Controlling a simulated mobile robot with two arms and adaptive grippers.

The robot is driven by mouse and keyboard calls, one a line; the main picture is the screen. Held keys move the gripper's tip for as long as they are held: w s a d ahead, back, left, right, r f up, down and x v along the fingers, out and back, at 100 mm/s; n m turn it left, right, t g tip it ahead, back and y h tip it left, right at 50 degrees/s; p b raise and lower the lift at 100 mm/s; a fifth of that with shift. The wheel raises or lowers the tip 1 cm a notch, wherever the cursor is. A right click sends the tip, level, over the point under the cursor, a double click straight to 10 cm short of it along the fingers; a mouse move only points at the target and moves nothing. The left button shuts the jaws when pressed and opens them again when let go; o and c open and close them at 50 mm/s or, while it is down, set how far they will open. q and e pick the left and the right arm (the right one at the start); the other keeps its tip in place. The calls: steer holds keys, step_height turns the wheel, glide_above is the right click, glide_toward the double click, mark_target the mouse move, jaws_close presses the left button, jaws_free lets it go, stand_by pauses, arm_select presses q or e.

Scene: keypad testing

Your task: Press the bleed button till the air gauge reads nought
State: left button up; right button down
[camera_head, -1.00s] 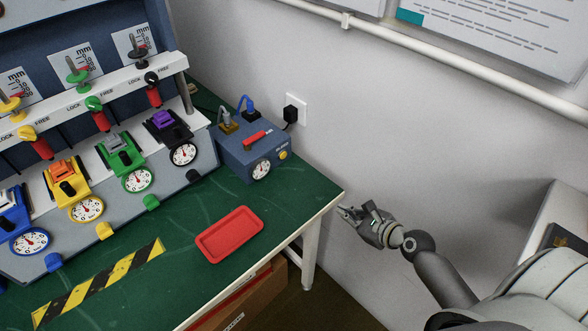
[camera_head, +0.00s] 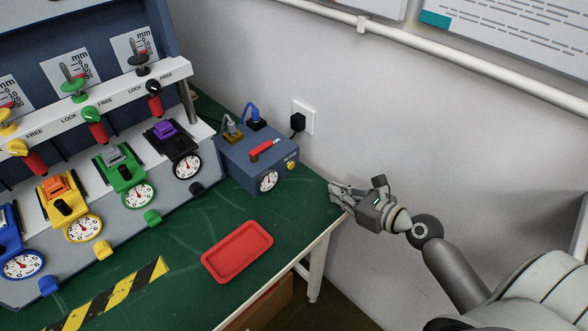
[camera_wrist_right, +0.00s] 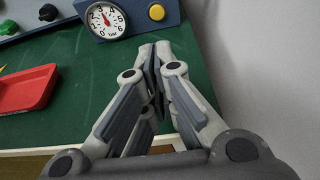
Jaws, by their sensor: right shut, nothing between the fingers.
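The blue-grey air box (camera_head: 240,160) stands at the back right of the green table. Its yellow button (camera_head: 291,166) is on the front face, to the right of the white round gauge (camera_head: 268,181). In the right wrist view the button (camera_wrist_right: 156,12) and gauge (camera_wrist_right: 105,19) are near the top edge. The gauge needle points up and slightly left; the exact reading is hard to tell. My right gripper (camera_head: 338,191) is shut and empty at the table's right edge, apart from the button. In the wrist view its fingertips (camera_wrist_right: 155,50) point towards the button. My left gripper is out of view.
A red tray (camera_head: 238,252) lies on the green table (camera_head: 185,245), left of my right gripper. A rack of coloured levers and gauges (camera_head: 110,165) fills the left. The wall (camera_head: 390,110) with a socket (camera_head: 303,118) is close behind the box.

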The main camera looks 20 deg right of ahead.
steer(key=shift+s, duration=0.15)
glide_toward(292, 169)
steer(key=x, duration=0.5)
steer(key=shift+a+f, duration=0.1)
steer(key=shift+f, duration=0.2)
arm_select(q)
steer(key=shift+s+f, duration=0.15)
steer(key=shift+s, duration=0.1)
arm_select(e)
steer(key=shift+w+a, duration=0.15)
steer(key=shift+w, duration=0.5)
